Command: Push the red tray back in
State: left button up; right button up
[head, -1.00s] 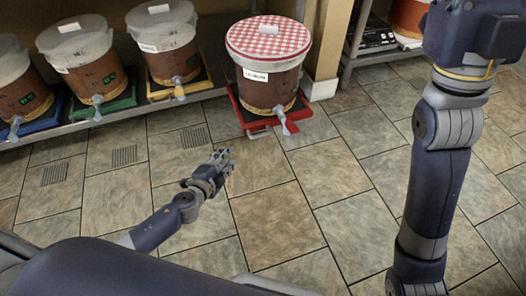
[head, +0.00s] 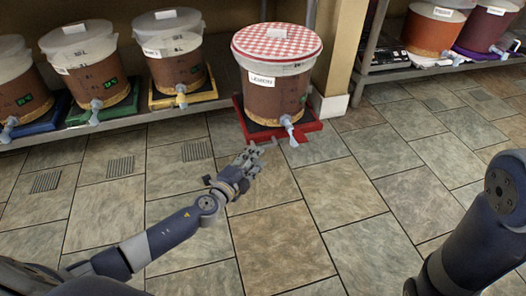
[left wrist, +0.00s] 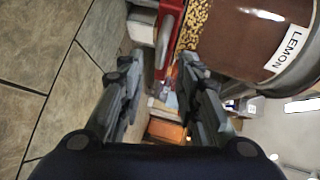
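The red tray (head: 309,127) sticks out in front of the low shelf and bears a brown bucket (head: 273,98) with a red-and-white checkered lid (head: 277,42). A pale tap (head: 290,127) hangs over the tray's front. My left gripper (head: 259,150) is low over the floor, just in front of the tray's front left side. In the left wrist view its two fingers (left wrist: 161,60) are apart with nothing held. The tray's red edge (left wrist: 175,25) lies just beyond the fingertips, beside the bucket marked LEMON (left wrist: 250,40); I cannot tell whether they touch. My right gripper is out of view.
Several similar buckets stand on blue, green (head: 103,110) and yellow (head: 184,95) trays along the shelf at left. A post (head: 333,60) stands right of the red tray. More buckets (head: 432,30) stand on a right-hand shelf. The tiled floor (head: 300,225) in front is clear.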

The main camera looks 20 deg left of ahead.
pick_arm(q)
jog(key=r+b+x, duration=0.1)
jog(key=x, duration=0.5)
jog(key=shift+f, duration=0.45)
jog(key=shift+c, duration=0.2)
grip_shut()
